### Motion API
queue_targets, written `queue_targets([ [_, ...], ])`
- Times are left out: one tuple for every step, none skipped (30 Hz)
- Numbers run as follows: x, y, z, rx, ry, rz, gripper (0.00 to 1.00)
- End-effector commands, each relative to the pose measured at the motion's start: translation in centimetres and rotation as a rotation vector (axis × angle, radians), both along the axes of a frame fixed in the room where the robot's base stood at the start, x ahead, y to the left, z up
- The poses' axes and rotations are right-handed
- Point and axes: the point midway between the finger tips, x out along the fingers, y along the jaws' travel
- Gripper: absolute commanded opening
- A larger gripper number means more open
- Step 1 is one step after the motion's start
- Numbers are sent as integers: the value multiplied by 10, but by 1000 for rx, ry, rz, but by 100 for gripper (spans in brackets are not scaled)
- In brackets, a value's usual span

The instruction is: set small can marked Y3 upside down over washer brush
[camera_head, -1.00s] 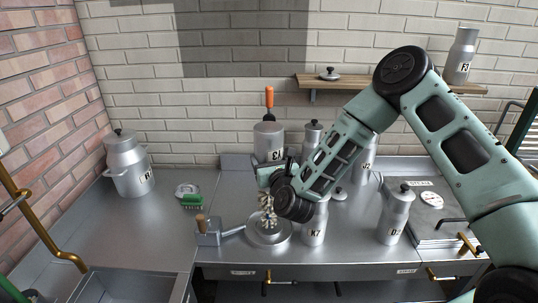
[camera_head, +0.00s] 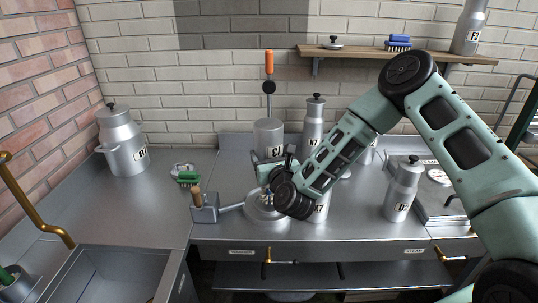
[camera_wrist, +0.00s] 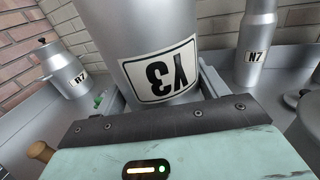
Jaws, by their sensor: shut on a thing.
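The small can marked Y3 (camera_head: 268,138) is grey metal and upside down, with its label inverted. It also fills the upper middle of the wrist view (camera_wrist: 150,25). My gripper (camera_head: 277,170) is shut on it, with one finger at each side in the wrist view (camera_wrist: 163,88). The can is above a round metal base (camera_head: 262,219) on the bench. A little of the pale-bristled washer brush (camera_head: 267,196) shows above this base, below the can. My gripper and wrist hide most of the brush and the can's lower end, so I cannot tell whether they overlap.
Can K7 (camera_head: 320,209) is close right of my wrist, with N7 (camera_head: 314,124) behind. Can D2 (camera_head: 402,190) stands farther right. A grey box with a wooden handle (camera_head: 204,208) and a green brush (camera_head: 187,178) are left.

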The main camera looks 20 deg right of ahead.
Motion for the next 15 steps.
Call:
queue_targets([
  [0,0,-9,1,-2,-1,45],
  [0,0,-12,0,-2,0,45],
  [0,0,-16,0,-2,0,45],
  [0,0,-19,0,-2,0,45],
  [0,0,-22,-1,-2,0,45],
  [0,0,-25,-1,-3,0,45],
  [0,0,-28,-1,-3,0,45],
  [0,0,-31,0,-3,-1,45],
  [0,0,-35,0,-2,-1,45],
  [0,0,-38,0,-2,-1,45],
  [0,0,-41,1,-2,-1,45],
  [0,0,-44,1,-2,-1,45],
  [0,0,-47,1,-2,-1,45],
  [0,0,-50,1,-2,-1,45],
  [0,0,-54,1,-2,-1,45],
])
